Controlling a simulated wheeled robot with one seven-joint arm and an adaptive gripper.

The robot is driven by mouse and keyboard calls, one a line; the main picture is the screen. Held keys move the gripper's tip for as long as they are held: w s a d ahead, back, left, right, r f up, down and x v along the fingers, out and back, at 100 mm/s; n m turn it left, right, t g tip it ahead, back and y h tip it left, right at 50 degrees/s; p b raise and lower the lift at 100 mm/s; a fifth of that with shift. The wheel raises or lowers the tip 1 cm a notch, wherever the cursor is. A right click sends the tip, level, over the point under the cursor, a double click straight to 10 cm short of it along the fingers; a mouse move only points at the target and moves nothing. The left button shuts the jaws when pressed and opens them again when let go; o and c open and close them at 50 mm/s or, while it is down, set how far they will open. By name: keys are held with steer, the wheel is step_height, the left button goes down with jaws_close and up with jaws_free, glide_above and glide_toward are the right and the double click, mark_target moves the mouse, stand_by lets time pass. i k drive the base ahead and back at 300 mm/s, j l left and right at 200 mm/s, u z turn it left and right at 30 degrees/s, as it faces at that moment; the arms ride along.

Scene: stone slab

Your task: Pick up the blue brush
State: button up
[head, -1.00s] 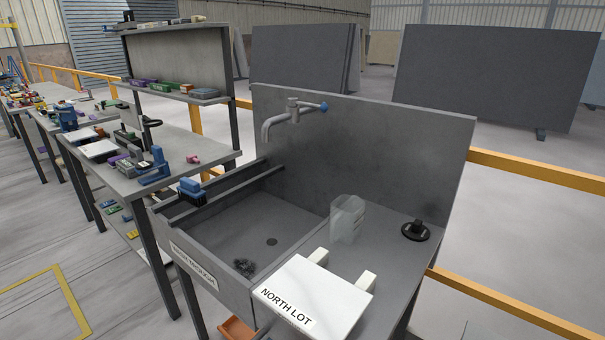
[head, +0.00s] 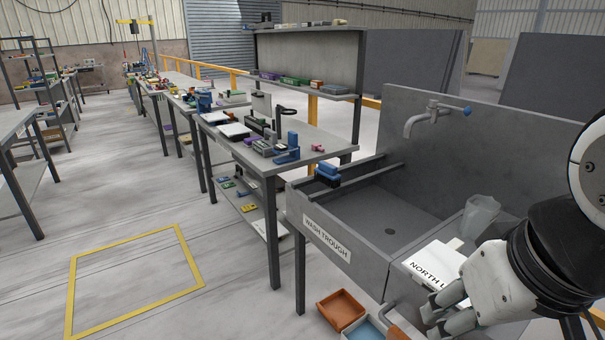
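A small blue block-shaped item (head: 327,172) with a darker lower part sits on the left rim of the grey wash trough (head: 345,212). It looks like the blue brush, though it is too small to make out bristles. My gripper (head: 432,318) is at the lower right, in front of the trough and beside the "NORTH L…" slab (head: 432,262). It is well to the right of the blue item and apart from it. Its fingers are seen at an angle and partly overlap, so their opening is unclear.
A tap (head: 425,115) stands over the trough. A clear container (head: 480,217) is beside the slab. An orange tray (head: 341,309) and a blue tray (head: 368,330) lie low in front. A cluttered bench (head: 262,140) stands left of the trough. Floor at left is open.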

mark_target(327, 173)
steer(key=z, duration=0.25)
steer(key=i+j+z, duration=0.2)
steer(key=z, duration=0.25)
steer(key=i+j+z, duration=0.15)
steer(key=j+z, duration=0.3)
steer(key=i+j+z, duration=0.1)
steer(key=j, duration=0.35)
steer(key=i+j+z, duration=0.1)
steer(key=j, duration=0.4)
steer(key=i+j+z, duration=0.1)
steer(key=j, duration=0.4)
steer(key=i+j, duration=0.15)
steer(key=j, duration=0.35)
steer(key=i+j+z, duration=0.15)
steer(key=j, duration=0.35)
steer(key=i+j, duration=0.1)
steer(key=j, duration=0.75)
